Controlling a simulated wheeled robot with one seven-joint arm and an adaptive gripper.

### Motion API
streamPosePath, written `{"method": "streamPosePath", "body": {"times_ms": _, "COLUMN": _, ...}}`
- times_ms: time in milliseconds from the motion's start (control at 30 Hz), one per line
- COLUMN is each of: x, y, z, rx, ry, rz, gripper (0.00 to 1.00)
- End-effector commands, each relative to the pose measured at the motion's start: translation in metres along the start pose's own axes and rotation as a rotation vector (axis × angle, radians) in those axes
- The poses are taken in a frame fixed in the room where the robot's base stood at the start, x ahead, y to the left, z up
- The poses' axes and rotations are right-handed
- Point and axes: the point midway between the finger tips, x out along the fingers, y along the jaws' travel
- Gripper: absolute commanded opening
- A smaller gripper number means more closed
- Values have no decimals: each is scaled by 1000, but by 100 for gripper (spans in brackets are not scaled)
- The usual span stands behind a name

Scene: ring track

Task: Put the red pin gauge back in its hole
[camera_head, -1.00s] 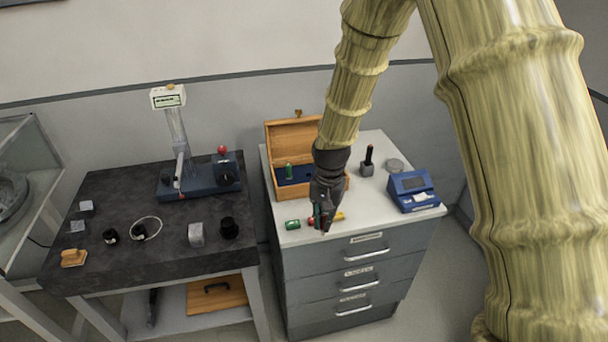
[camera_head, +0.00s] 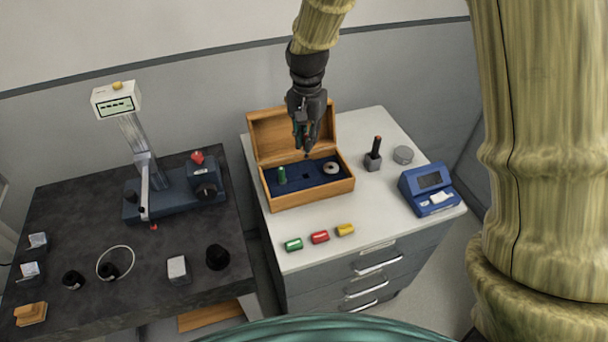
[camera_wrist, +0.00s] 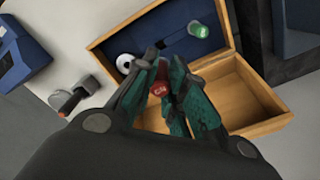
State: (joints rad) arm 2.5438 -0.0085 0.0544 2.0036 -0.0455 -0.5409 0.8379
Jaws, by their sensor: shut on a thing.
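My gripper (camera_head: 305,148) is above the open wooden box (camera_head: 312,196), in front of its raised lid. In the wrist view my gripper (camera_wrist: 164,66) is shut on the red pin gauge (camera_wrist: 158,88), whose red lettered end shows between the fingers. Its lower end is hard to make out. The box's dark blue insert (camera_head: 318,168) has a green pin gauge (camera_head: 282,175) upright at its left and a pale ring (camera_head: 330,168) at its right. A small dark hole (camera_head: 307,176) shows between them. The held gauge appears above the insert, apart from it.
A green (camera_head: 293,245), a red (camera_head: 319,237) and a yellow cylinder (camera_head: 345,230) lie at the counter's front. A dark bench with instruments is left.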

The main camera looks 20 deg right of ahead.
Motion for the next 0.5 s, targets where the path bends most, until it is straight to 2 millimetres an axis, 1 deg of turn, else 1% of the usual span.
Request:
{"method": "streamPosePath", "body": {"times_ms": 167, "x": 1, "y": -1, "z": 0, "rx": -2, "ry": 0, "rz": 0, "gripper": 0}}
{"method": "streamPosePath", "body": {"times_ms": 267, "x": 5, "y": -1, "z": 0, "rx": -1, "ry": -1, "rz": 1, "gripper": 0}}
{"method": "streamPosePath", "body": {"times_ms": 367, "x": 15, "y": 0, "z": 0, "rx": 0, "ry": -2, "rz": 2, "gripper": 0}}
{"method": "streamPosePath", "body": {"times_ms": 500, "x": 35, "y": 1, "z": 0, "rx": 1, "ry": -3, "rz": 2, "gripper": 0}}
